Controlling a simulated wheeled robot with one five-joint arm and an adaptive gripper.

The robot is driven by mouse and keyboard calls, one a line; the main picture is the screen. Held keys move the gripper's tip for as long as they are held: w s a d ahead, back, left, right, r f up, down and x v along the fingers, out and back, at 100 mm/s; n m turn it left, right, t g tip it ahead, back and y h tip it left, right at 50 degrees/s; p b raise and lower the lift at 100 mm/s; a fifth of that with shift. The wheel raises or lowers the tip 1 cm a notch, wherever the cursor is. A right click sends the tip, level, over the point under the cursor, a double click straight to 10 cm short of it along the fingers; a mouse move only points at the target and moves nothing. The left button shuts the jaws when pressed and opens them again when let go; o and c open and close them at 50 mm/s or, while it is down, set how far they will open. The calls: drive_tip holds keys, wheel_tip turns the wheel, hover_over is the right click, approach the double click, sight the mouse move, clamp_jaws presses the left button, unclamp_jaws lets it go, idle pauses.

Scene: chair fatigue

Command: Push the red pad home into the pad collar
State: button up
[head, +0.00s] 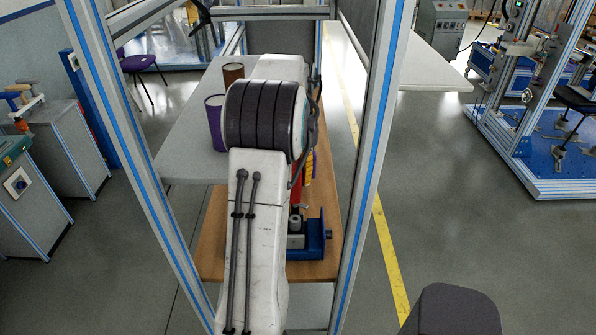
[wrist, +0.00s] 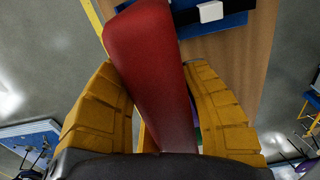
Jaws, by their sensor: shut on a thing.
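The red pad (wrist: 150,65) is a long, tapering red piece between the yellow fingers of my gripper (wrist: 152,80). My gripper is shut on it, and its far end sticks out past the fingertips. In the head view a strip of the red pad (head: 296,188) and a yellow finger (head: 309,168) show beside my arm. Just below is a blue fixture (head: 318,240) with a grey post, partly hidden by my arm. It also shows at the top of the wrist view (wrist: 235,20), with a white block. I cannot tell which part is the pad collar.
The fixture stands on a wooden board (head: 213,235). A purple cup (head: 214,125) and a brown cup (head: 233,72) stand on the grey table (head: 185,150) behind it. Blue-striped frame posts (head: 372,150) rise on both sides of my arm. Open floor lies to the right.

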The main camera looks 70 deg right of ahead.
idle(0.3)
drive_tip(key=shift+f, duration=2.85)
drive_tip(key=shift+f+b, duration=1.6)
drive_tip(key=shift+f, duration=0.45)
drive_tip(key=o, duration=1.3)
drive_tip(key=shift+c, duration=0.2)
wheel_tip(320, 180, up, 12)
drive_tip(key=shift+r, duration=0.1)
